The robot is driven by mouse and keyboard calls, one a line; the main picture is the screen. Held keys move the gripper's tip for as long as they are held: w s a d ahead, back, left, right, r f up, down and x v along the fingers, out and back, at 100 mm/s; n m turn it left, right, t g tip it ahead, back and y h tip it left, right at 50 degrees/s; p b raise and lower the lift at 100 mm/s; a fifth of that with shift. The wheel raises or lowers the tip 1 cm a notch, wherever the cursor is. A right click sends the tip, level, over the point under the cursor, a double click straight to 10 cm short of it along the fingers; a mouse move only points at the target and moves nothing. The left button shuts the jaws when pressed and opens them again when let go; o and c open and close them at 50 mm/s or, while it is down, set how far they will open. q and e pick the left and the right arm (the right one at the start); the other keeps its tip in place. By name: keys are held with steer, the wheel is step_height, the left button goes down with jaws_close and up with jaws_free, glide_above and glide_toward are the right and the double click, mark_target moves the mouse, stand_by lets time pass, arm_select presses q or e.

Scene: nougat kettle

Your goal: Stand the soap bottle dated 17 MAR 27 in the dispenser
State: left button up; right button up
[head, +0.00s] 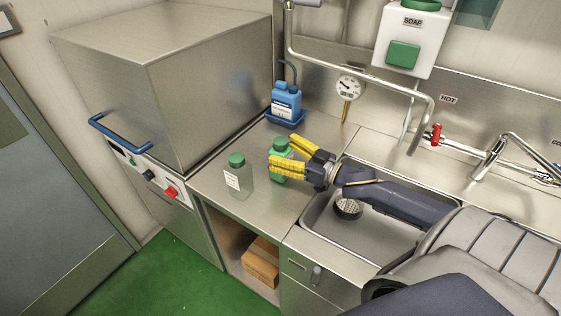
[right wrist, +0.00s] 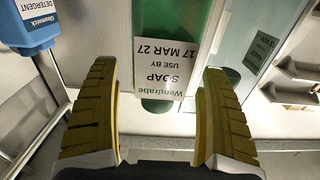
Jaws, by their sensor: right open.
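The soap bottle (head: 282,169) is green, with a green cap, and stands upright on the steel counter. In the right wrist view its label (right wrist: 160,62) appears upside down and reads "USE BY 17 MAR 27". My right gripper (head: 274,160) is open, with its yellow fingers on either side of this bottle in the head view; I cannot tell whether they touch it. The dispenser (head: 425,38) is a white wall box marked SOAP with a green front panel. My left gripper is not in view.
A second green-capped bottle (head: 238,181), pale and clear-bodied, stands to the left. A blue detergent bottle (head: 286,102) sits in a blue holder by the wall. A steel sink (head: 318,218) lies to the right under pipes and a red valve (head: 436,134). A large steel machine (head: 170,80) stands left.

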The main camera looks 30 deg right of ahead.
steer(key=shift+w+a, duration=0.2)
steer(key=shift+w, duration=0.25)
steer(key=c, duration=1.7)
